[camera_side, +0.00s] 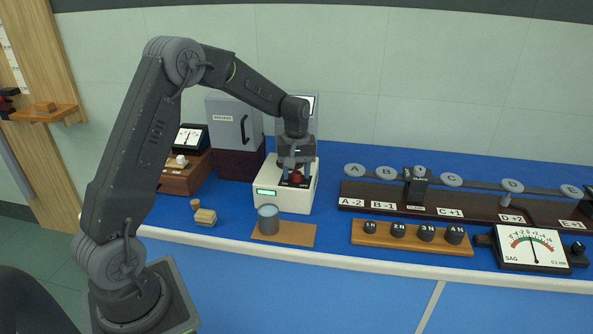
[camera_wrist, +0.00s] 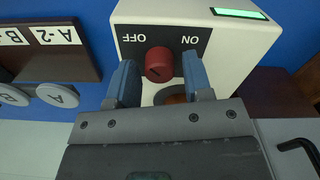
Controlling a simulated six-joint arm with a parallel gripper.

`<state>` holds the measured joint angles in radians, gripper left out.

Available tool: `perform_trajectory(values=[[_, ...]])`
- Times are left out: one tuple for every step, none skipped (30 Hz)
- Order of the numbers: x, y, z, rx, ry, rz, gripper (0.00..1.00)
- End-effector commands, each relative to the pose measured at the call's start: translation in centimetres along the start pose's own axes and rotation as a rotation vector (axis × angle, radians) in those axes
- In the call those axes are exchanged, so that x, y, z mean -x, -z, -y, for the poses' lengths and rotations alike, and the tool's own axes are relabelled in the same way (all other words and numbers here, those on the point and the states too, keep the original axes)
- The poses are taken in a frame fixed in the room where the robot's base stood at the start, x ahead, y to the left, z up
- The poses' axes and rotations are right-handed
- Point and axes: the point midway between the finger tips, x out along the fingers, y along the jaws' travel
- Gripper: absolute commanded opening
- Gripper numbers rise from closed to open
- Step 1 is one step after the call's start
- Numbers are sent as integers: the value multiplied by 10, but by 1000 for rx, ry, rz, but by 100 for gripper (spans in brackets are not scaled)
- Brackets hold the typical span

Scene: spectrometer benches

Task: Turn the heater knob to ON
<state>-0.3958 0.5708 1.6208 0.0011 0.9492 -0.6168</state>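The heater knob (camera_wrist: 159,64) is a red round knob on a dark panel (camera_wrist: 135,52) marked OFF and ON, upside down in the wrist view. A dark line on the knob's face is small, and I cannot tell surely which label it points to. The white heater box (camera_side: 294,201) stands on the blue bench, with a lit green display (camera_side: 266,192). My gripper (camera_wrist: 160,78) is open, its blue fingers on either side of the knob with gaps showing. In the side view my gripper (camera_side: 296,172) reaches down over the box front, with the red knob (camera_side: 297,177) between the fingers.
A grey cup (camera_side: 268,219) stands on a wooden board (camera_side: 297,235) in front of the box. A grey cabinet (camera_side: 234,122) with a handle is behind left. A rack of weights (camera_side: 412,237), a dark rail (camera_side: 440,200) and a SAG meter (camera_side: 532,248) lie to the right.

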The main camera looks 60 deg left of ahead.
Motion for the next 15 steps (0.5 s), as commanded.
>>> perform_trajectory(values=[[0,0,0,0,0,0,41],[0,0,0,0,0,0,38],[0,0,0,0,0,0,35],[0,0,0,0,0,0,32],[0,0,0,0,0,0,29],[0,0,0,0,0,0,25],[0,0,0,0,0,0,22],[0,0,0,0,0,0,19],[0,0,0,0,0,0,15],[0,0,0,0,0,0,13],[0,0,0,0,0,0,10],[0,0,0,0,0,0,7],[0,0,0,0,0,0,7],[0,0,0,-1,0,0,7],[1,0,0,-2,0,0,7]])
